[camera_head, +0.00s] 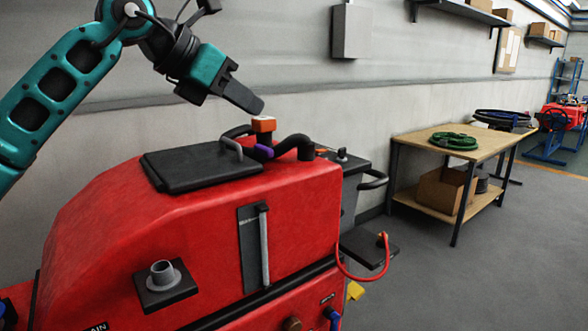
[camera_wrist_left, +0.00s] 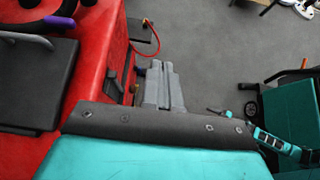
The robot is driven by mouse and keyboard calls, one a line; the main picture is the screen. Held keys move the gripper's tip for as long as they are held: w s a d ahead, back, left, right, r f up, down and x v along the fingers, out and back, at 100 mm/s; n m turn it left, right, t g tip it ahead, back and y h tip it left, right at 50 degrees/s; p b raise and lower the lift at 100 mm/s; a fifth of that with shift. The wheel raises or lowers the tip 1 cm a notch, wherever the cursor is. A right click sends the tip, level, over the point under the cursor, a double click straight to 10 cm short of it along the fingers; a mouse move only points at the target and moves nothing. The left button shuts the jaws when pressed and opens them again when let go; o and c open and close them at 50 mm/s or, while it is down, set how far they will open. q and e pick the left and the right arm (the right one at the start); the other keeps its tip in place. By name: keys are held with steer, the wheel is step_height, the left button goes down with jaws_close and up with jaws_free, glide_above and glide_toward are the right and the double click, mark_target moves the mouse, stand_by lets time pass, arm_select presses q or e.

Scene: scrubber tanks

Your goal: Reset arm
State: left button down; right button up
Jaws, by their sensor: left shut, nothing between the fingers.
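My left arm, teal and black, comes in from the left in the head view. Its gripper (camera_head: 257,106) is shut and empty, above the red scrubber machine (camera_head: 200,225) and just over an orange-topped black fitting (camera_head: 264,125). I cannot tell whether the fingertips touch the fitting. In the left wrist view the closed grey fingers (camera_wrist_left: 163,72) show over the floor beside the red machine (camera_wrist_left: 98,60). Teal parts at that view's lower right look like parts of my own body. My right gripper does not show.
The machine carries a black lid (camera_head: 200,168), a black hose (camera_head: 297,147) with a purple part, and a red cable (camera_head: 360,278). A wooden workbench (camera_head: 425,146) with a green coiled hose (camera_head: 453,141) stands to the right. The grey floor (camera_head: 460,285) in front is clear.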

arm_select(q)
steer(key=s+d+f+n+g+h, duration=0.1)
steer(key=s+d+f+n+h, duration=0.25)
steer(key=f+h, duration=0.3)
steer(key=s+d+f+n+h, duration=0.3)
steer(key=d+f+n+h, duration=0.2)
steer(key=f, duration=0.3)
steer(key=s+a+f+n+t+y, duration=0.1)
steer(key=a+f+n+t+y, duration=0.5)
steer(key=f+n, duration=0.55)
steer(key=s+a+f+n+t+y, duration=0.2)
steer(key=a+f+n+t+y, duration=0.45)
steer(key=n, duration=0.75)
steer(key=s+a+f+n+g+y, duration=0.2)
steer(key=s+f+n, duration=0.3)
steer(key=s+f, duration=0.4)
steer(key=s+a+f+n+g+y, duration=0.3)
steer(key=s+f, duration=0.6)
steer(key=f, duration=0.4)
steer(key=shift+a+f+n+g+y, duration=0.35)
steer(key=shift+a+n+g, duration=0.25)
steer(key=shift+n+g, duration=0.45)
steer(key=c, duration=1.9)
jaws_free()
steer(key=shift+w, duration=0.1)
